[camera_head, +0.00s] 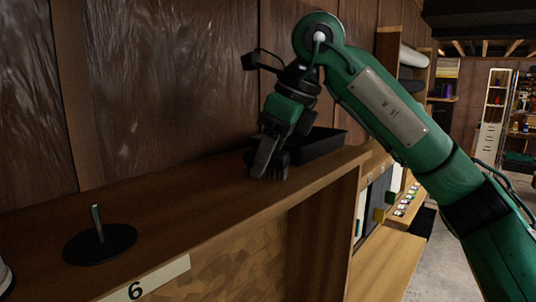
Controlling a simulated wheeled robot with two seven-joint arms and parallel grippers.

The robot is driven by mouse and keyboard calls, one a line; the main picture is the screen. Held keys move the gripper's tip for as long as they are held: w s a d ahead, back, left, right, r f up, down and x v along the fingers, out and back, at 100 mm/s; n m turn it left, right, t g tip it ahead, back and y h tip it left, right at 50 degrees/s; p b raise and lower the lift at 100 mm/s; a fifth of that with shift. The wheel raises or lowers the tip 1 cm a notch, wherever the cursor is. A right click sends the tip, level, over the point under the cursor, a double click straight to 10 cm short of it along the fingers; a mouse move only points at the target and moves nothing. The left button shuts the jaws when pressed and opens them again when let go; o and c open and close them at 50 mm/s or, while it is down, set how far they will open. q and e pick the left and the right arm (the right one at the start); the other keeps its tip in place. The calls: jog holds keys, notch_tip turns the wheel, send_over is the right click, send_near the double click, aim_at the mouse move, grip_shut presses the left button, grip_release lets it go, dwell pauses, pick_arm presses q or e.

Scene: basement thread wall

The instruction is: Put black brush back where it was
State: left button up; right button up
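My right gripper (268,168) is low over the wooden shelf top, its fingers pointing down beside a black open tray (325,146). The gripper partly hides the tray's left end. Dark shapes show at the fingertips, but I cannot tell whether they are the black brush or parts of the gripper. I cannot make out the brush elsewhere. Whether the fingers are open or shut is unclear. My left gripper is not in view.
A black round base with an upright metal peg (98,232) stands on the shelf top (205,205) at left, near a label "6" (145,283). A pale object (4,278) is cut off at the left edge. The shelf between peg and gripper is clear. Wood panelling rises behind.

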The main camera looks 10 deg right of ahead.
jog(key=shift+d, duration=0.1)
jog(key=shift+r, duration=0.4)
jog(key=b+v, duration=0.2)
jog(key=v, duration=0.9)
jog(key=shift+r, duration=0.25)
jog(key=shift+d, duration=0.1)
